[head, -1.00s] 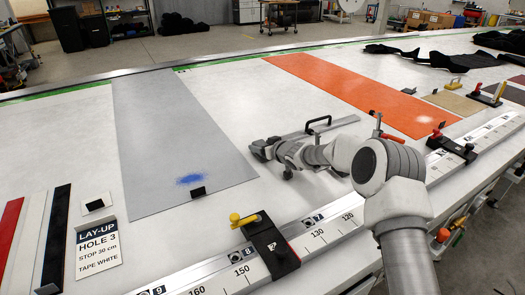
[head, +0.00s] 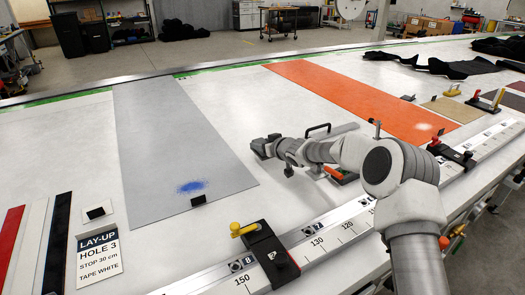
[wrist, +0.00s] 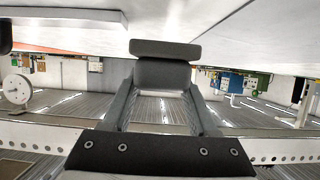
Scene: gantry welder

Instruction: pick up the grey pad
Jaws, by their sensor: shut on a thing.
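The grey pad (wrist: 163,74) is a dark grey block with a wider, rounded bar at its far end. In the wrist view it sits between the tips of my two fingers, and my gripper (wrist: 162,92) is shut on it. In the head view my gripper (head: 268,148) is over the white table, just right of the long grey sheet. The pad shows there only as a small dark shape at the gripper's end. I cannot tell exactly how high it is above the table.
The white table (head: 95,165) carries a grey sheet (head: 165,130) with a blue mark and an orange sheet (head: 355,98). A black-handled metal bar (head: 335,131) lies behind my gripper. A ruler rail (head: 318,243) with a black clamp (head: 268,252) runs along the front edge.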

